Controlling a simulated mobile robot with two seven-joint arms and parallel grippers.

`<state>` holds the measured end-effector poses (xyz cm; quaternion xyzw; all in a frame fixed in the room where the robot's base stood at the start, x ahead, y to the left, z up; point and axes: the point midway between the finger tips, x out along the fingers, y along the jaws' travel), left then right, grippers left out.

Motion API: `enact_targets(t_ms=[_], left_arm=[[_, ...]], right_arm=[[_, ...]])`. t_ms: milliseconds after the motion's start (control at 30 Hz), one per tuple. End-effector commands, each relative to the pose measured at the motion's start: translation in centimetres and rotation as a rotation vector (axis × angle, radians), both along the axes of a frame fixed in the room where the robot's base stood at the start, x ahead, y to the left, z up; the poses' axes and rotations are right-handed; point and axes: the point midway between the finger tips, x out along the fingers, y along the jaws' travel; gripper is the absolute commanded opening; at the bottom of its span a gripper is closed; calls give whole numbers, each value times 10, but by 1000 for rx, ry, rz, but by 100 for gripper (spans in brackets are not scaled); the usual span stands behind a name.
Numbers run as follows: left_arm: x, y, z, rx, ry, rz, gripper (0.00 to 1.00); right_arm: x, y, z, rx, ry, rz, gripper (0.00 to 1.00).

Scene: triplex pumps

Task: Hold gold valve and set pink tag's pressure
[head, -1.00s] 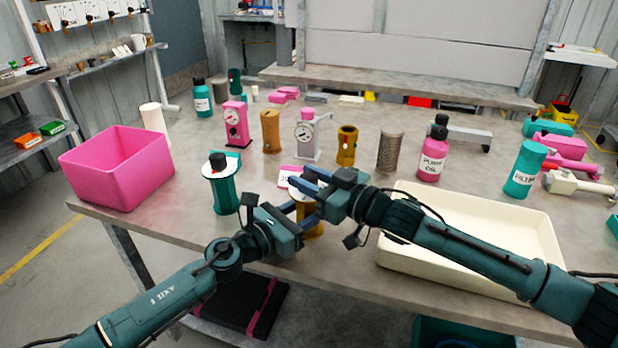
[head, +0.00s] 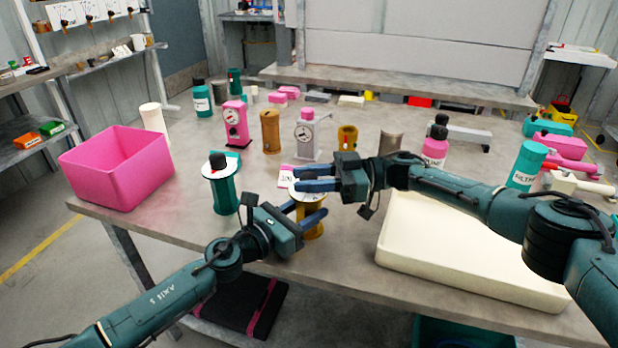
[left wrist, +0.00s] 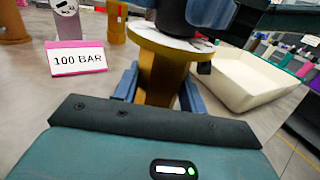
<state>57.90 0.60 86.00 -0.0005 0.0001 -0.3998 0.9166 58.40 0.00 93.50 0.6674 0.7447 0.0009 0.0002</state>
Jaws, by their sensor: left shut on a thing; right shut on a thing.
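The gold valve (head: 314,230) stands upright near the table's front edge; its gold body (left wrist: 160,78) with a pale dial disc on top fills the middle of the left wrist view. My left gripper (head: 311,209) is shut around its body, a finger on each side. My right gripper (head: 318,178) is shut at the top of the valve, on the dark knob (left wrist: 174,16), which is mostly hidden in the head view. The pink tag (head: 287,174) lies behind the valve; in the left wrist view the tag (left wrist: 77,58) reads 100 BAR. The dial's reading is hidden.
A teal valve (head: 223,190) stands just left of my left gripper. A pink bin (head: 115,165) is at the left edge, and a cream tray (head: 470,255) lies under my right arm. Gauged pink (head: 236,125) and grey (head: 306,137) pumps stand behind.

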Motion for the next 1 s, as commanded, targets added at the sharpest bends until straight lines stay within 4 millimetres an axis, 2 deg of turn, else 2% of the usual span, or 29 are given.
enact_targets(t_ms=[700, 733, 1000], left_arm=[[-3, -3, 0, 3, -2, -10, 7], [-3, -3, 0, 3, -2, -9, 7], [-2, -2, 0, 1, 0, -6, 7]], right_arm=[[-1, 0, 0, -1, 4, 59, 9], [-1, 0, 0, -1, 4, 59, 33], [-1, 0, -1, -2, 4, 60, 53]])
